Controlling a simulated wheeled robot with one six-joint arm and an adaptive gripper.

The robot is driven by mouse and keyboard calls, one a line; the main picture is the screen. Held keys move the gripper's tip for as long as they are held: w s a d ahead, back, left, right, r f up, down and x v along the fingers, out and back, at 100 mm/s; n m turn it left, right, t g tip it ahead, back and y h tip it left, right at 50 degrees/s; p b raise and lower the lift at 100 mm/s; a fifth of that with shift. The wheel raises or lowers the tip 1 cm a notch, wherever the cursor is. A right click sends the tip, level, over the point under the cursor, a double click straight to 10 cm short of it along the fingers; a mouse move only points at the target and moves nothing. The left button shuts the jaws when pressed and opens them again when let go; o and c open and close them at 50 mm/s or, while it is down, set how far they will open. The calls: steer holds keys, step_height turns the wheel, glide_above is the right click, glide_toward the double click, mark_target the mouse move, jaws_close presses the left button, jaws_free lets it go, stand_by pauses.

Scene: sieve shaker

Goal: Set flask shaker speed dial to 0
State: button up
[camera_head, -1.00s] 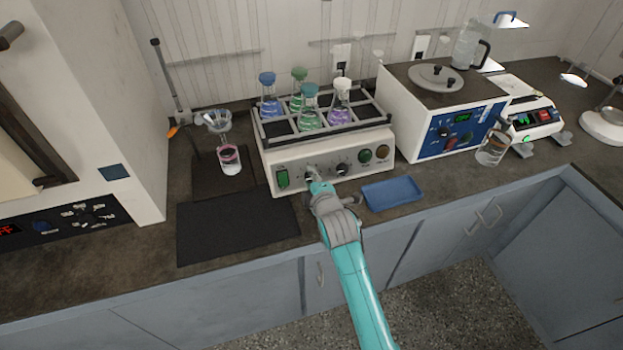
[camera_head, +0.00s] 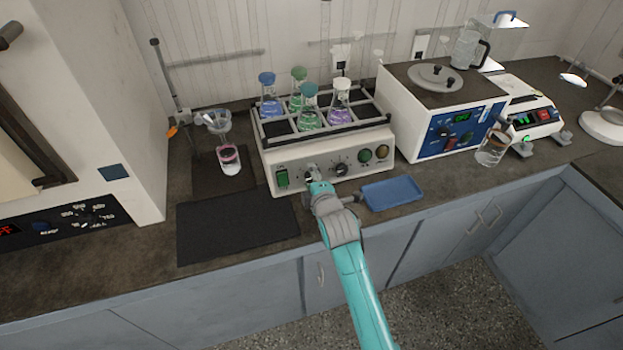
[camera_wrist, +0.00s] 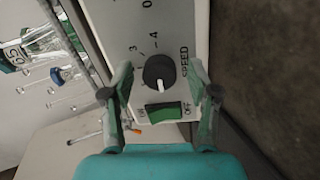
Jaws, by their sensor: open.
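The flask shaker (camera_head: 325,165) is a white box with a rack of flasks on top. In the wrist view its black speed dial (camera_wrist: 159,72) sits beside the SPEED label, with a white pointer mark towards the bottom of the picture, on the side of the green switch (camera_wrist: 168,112). My gripper (camera_wrist: 161,68) is open, with one finger on each side of the dial and gaps visible. I cannot tell how deep the fingertips reach. In the head view my gripper (camera_head: 314,183) is at the shaker's front panel and partly hides the dial.
A second dial (camera_head: 341,169) is to the right on the panel. A blue tray (camera_head: 392,193) lies in front of the shaker, near my wrist. A black mat (camera_head: 235,226) lies at the front left. A white and blue bath (camera_head: 440,110) stands to the right.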

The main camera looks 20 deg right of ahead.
steer(key=v, duration=1.2)
